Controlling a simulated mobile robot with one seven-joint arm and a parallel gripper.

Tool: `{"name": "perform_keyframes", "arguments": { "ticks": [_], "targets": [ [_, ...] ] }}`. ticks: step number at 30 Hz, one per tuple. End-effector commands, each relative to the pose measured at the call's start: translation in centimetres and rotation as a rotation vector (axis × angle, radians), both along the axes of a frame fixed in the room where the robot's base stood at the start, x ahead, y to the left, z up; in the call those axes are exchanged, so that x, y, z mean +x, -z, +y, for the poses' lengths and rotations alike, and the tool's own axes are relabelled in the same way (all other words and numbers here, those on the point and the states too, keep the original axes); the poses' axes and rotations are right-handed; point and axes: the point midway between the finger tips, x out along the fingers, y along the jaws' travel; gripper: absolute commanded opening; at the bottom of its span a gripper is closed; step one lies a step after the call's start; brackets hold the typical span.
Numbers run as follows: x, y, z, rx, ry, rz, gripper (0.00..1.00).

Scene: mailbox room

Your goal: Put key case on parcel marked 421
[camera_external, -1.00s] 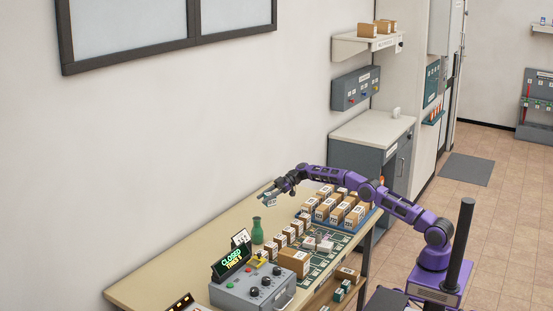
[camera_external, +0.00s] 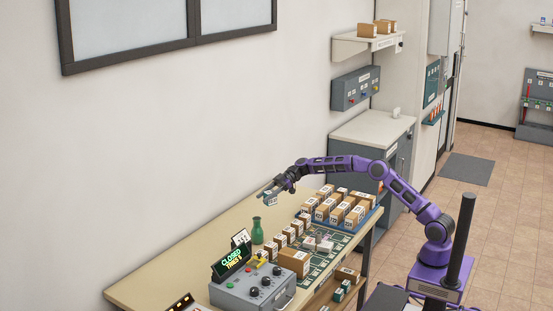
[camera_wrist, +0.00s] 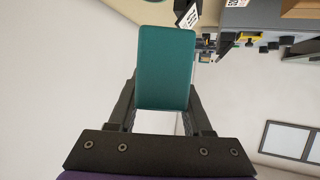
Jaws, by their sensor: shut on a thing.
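My gripper (camera_external: 272,192) is shut on a small teal box, the key case (camera_external: 270,199), in the air above the table's far side. In the wrist view the key case (camera_wrist: 166,68) fills the space between the two dark fingers, its plain teal face toward the camera. In the external view a pale label shows on it. Several brown parcels (camera_external: 340,208) with white labels stand in a blue tray to the right of my gripper. Their numbers are too small to read, so I cannot tell which is 421.
A green vase (camera_external: 257,231) stands on the table (camera_external: 190,278) below and left of my gripper. A row of small parcels, a larger brown box (camera_external: 294,262) and a grey control box (camera_external: 252,289) with a "CLOSED" sign stand nearer. The back left tabletop is bare.

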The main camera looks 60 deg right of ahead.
Motion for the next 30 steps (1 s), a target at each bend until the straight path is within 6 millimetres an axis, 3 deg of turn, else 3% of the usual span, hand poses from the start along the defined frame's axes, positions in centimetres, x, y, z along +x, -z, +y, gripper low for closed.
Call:
{"name": "perform_keyframes", "arguments": {
  "ticks": [1, 9, 15, 18, 22, 30],
  "targets": [
    [-1.7, -0.5, 1.9, 0.001, -0.032, 0.000, 0.00],
    [-12.4, -1.5, 11.2, 0.000, -0.220, 0.000, 0.00],
    [-19.4, -1.5, 15.4, -0.001, -0.332, 0.001, 0.00],
    [-21.5, -1.4, 16.4, 0.000, -0.366, 0.002, 0.00],
    [-22.9, -0.9, 17.1, 0.000, -0.389, 0.001, 0.00],
    [-23.1, 3.9, 17.2, 0.001, -0.392, 0.004, 0.00]
  ]
}}
